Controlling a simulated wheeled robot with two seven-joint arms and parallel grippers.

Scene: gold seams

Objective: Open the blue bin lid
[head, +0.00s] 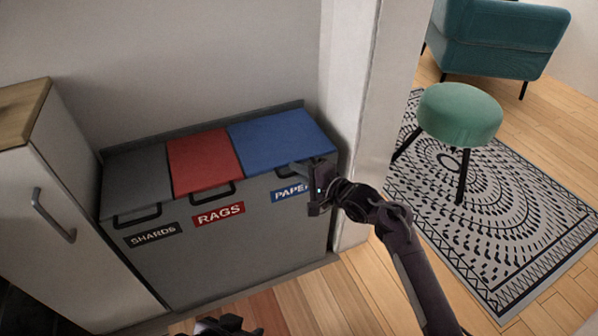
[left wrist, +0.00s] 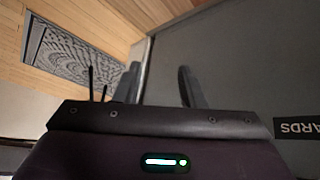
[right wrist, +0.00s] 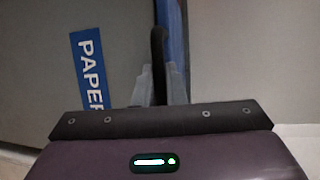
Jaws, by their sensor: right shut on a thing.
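The blue lid (head: 280,138) is the right-most of three lids on the grey bin cabinet. It lies flat and shut above the PAPER label (head: 288,193). My right gripper (head: 294,169) is at its front edge, shut on the dark handle. In the right wrist view the handle (right wrist: 158,45) stands between the fingers (right wrist: 159,85), beside a strip of the blue lid (right wrist: 174,35). My left gripper (left wrist: 162,85) is open and empty in the left wrist view, low in front of the cabinet front. Only a dark part of it shows at the head view's bottom edge.
A red lid (head: 203,160) over RAGS and a grey lid (head: 137,180) over SHARDS are shut. A white cabinet (head: 75,195) stands left, a white wall end (head: 362,110) right. A green stool (head: 460,115) stands on the patterned rug (head: 500,210).

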